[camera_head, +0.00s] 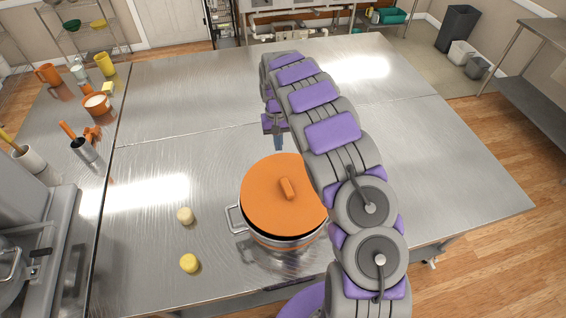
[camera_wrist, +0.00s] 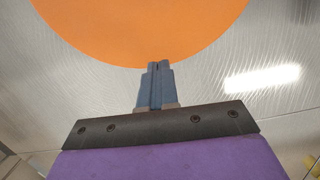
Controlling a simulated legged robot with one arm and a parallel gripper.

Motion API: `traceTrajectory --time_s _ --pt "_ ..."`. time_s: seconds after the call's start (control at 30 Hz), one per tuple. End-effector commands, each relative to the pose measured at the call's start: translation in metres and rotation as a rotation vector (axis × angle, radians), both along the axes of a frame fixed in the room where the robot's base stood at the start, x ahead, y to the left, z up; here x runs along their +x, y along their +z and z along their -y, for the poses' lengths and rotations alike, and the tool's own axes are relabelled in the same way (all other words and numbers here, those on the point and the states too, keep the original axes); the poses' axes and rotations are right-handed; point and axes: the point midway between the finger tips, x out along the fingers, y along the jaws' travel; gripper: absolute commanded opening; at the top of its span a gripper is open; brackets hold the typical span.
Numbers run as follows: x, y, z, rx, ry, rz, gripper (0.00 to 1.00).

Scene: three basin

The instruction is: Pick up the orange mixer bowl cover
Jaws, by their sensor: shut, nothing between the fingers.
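The orange mixer bowl cover (camera_head: 270,198) is a round lid with a raised bar handle (camera_head: 287,188) on top. It lies on a metal pot (camera_head: 280,241) with a side handle at its left. The pot stands on the steel table. In the wrist view the cover (camera_wrist: 150,30) fills the upper middle, and its handle is out of view. My gripper (camera_head: 279,142) is above the table just beyond the cover's far edge. In the wrist view my gripper's fingers (camera_wrist: 159,66) are together and empty, pointing toward the cover's edge. My arm hides the cover's right side in the head view.
Two pale yellow round pieces (camera_head: 187,240) lie on the steel table (camera_head: 190,120) left of the pot. A side counter at the left holds an orange bowl (camera_head: 96,104), cups and a utensil holder (camera_head: 84,149). The table's far and right parts are clear.

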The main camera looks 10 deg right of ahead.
Motion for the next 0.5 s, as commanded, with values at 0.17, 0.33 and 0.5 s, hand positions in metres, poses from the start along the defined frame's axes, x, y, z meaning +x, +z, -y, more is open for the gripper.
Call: traceTrajectory --time_s 0.17,0.33,0.5 --pt "-0.007 0.001 -0.001 -0.001 0.001 0.003 0.0" --pt "-0.023 0.001 -0.001 -0.001 -0.001 -0.001 0.0" --pt "-0.04 0.001 -0.003 -0.001 0.0 -0.002 0.0"
